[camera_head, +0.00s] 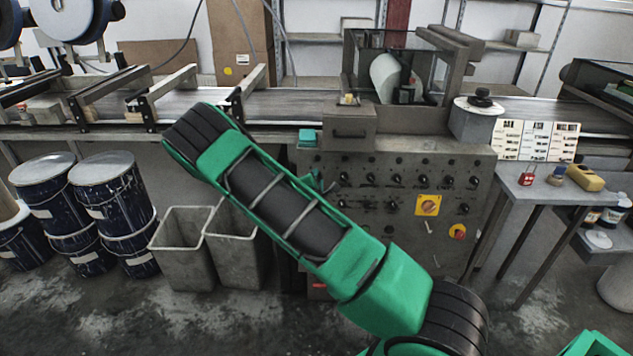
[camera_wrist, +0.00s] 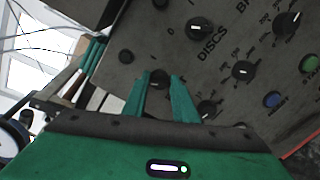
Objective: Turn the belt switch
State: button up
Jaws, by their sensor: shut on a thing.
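The grey control panel (camera_head: 390,225) fills much of the wrist view and carries several black rotary knobs. My gripper (camera_wrist: 160,80) is at the panel, its two green fingers closed around a black switch knob (camera_wrist: 158,76). The label of this knob cannot be read. A knob with a white mark (camera_wrist: 199,28) sits to its upper right, near the printed word "DISCS". In the head view my gripper (camera_head: 322,183) is at the left part of the panel, partly hidden behind my arm, and the held knob cannot be made out.
A blue button (camera_wrist: 273,100) and a green button (camera_wrist: 310,63) are to the right of the held knob. The conveyor belt (camera_head: 290,104) runs behind the panel. Grey bins (camera_head: 182,255) and blue drums (camera_head: 112,190) stand at left; a side table (camera_head: 545,190) stands at right.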

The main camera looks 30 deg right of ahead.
jog(key=m, duration=0.5)
jog(key=shift+s+m, duration=0.1)
jog(key=shift+m, duration=0.2)
jog(key=m+y, duration=0.1)
jog(key=m, duration=0.4)
jog(key=shift+d+f, duration=0.1)
jog(key=shift+f, duration=0.05)
jog(key=shift+s, duration=0.1)
jog(key=o, duration=1)
jog(key=shift+s+a, duration=0.25)
jog(key=shift+a, duration=0.1)
jog(key=v, duration=0.9)
jog(key=shift+s+r, duration=0.2)
jog(key=shift+s, duration=0.15)
jog(key=shift+a, duration=0.1)
